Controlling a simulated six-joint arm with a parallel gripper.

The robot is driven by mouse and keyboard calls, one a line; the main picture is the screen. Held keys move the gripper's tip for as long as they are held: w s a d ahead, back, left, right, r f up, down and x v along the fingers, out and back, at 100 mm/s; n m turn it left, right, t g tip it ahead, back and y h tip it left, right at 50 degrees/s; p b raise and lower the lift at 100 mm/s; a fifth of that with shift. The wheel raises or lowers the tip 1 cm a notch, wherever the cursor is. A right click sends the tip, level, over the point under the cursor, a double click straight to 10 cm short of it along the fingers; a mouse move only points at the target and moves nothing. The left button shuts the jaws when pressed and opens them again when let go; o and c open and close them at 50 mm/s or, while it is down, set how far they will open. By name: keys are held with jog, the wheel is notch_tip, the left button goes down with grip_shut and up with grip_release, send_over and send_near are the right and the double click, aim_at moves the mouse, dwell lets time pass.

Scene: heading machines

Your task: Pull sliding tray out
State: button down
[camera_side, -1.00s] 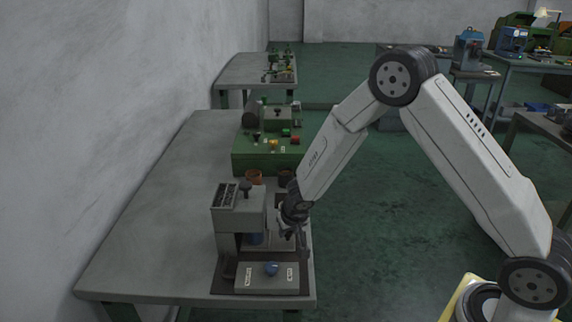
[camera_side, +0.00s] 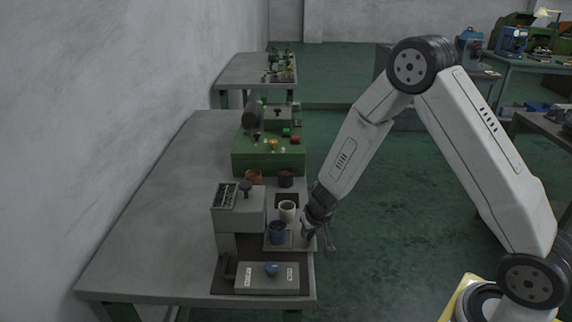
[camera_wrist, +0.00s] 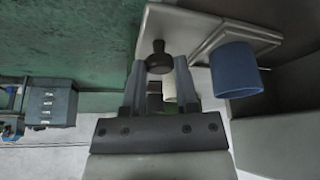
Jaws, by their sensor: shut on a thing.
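The sliding tray (camera_side: 297,243) is a flat light-grey plate that sticks out to the right from under the grey machine (camera_side: 238,210). It also shows in the wrist view (camera_wrist: 180,28). A blue cup (camera_side: 277,234) stands upright on it and also shows in the wrist view (camera_wrist: 235,70). The tray's round black knob (camera_wrist: 159,56) is between my fingertips. My gripper (camera_wrist: 158,68) is shut on this knob. In the side view my gripper (camera_side: 312,237) is at the tray's right edge and hides the knob.
A white cup (camera_side: 287,211) stands behind the tray, with an orange-brown cup (camera_side: 254,177) and a dark brown cup (camera_side: 285,178) further back. A green machine (camera_side: 268,155) stands behind. Open floor lies to the right.

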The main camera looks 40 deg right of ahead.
jog(key=shift+d+r, duration=0.1)
jog(key=shift+c, duration=1.9)
grip_release()
jog(key=shift+s+r, duration=0.1)
jog(key=shift+r, duration=0.05)
jog(key=v, duration=0.7)
jog(key=shift+r, duration=0.15)
